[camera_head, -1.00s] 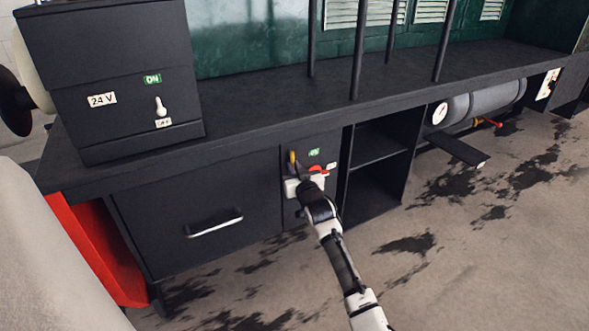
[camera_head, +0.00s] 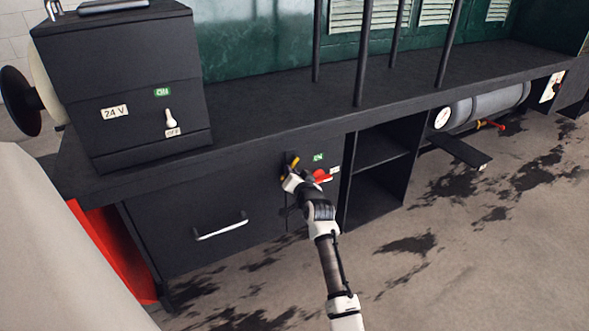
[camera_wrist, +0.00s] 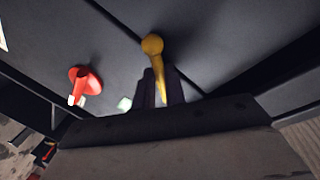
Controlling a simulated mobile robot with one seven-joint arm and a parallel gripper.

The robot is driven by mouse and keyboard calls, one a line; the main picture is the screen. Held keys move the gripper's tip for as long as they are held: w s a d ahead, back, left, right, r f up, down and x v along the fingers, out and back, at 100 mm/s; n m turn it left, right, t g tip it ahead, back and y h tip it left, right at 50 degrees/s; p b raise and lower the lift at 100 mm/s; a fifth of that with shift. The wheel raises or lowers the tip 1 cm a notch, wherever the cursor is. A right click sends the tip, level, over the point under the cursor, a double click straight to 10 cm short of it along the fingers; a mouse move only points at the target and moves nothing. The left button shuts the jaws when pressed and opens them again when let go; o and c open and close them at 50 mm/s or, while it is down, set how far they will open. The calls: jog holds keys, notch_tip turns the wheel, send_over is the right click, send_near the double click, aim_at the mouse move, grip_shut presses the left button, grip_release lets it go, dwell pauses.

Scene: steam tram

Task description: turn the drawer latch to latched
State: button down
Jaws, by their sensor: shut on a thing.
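The drawer latch is a small yellow lever (camera_wrist: 152,46) with a round pivot, set near the seam between the drawer front and the panel to its right. In the head view its yellow part (camera_head: 294,160) shows just above my gripper (camera_head: 292,176), tilted. In the wrist view the lever's tapering arm lies between the two dark fingers of my gripper (camera_wrist: 161,92), which are shut on it. The black drawer (camera_head: 175,220) with a pale bar handle (camera_head: 220,228) looks closed. My gripper and wrist hide part of the latch in the head view.
A red knob (camera_head: 322,175) sits right of the latch, close to my gripper; it also shows in the wrist view (camera_wrist: 86,82). A green label (camera_head: 318,157) is above it. Open shelves (camera_head: 380,150) lie further right. The counter (camera_head: 270,115) overhangs above.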

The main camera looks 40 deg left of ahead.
aim_at(283, 161)
jog(key=m+p, duration=0.1)
jog(key=r+m+g+p, duration=0.1)
jog(key=m, duration=0.1)
jog(key=s+r+m+p, duration=0.1)
jog(key=p, duration=0.1)
jog(key=shift+a+m, duration=0.25)
jog(key=shift+m, duration=0.15)
jog(key=shift+r+m+g+p, duration=0.35)
jog(key=shift+m+p, duration=0.3)
jog(key=shift+m, duration=0.3)
jog(key=shift+r+m+g+p, duration=0.3)
jog(key=shift+m+p, duration=0.35)
jog(key=shift+m, duration=0.3)
jog(key=c, duration=1.5)
grip_release()
jog(key=shift+o, duration=0.2)
jog(key=shift+d, duration=0.15)
jog(key=b+v, duration=0.1)
jog(key=v, duration=1.2)
jog(key=shift+d, duration=0.35)
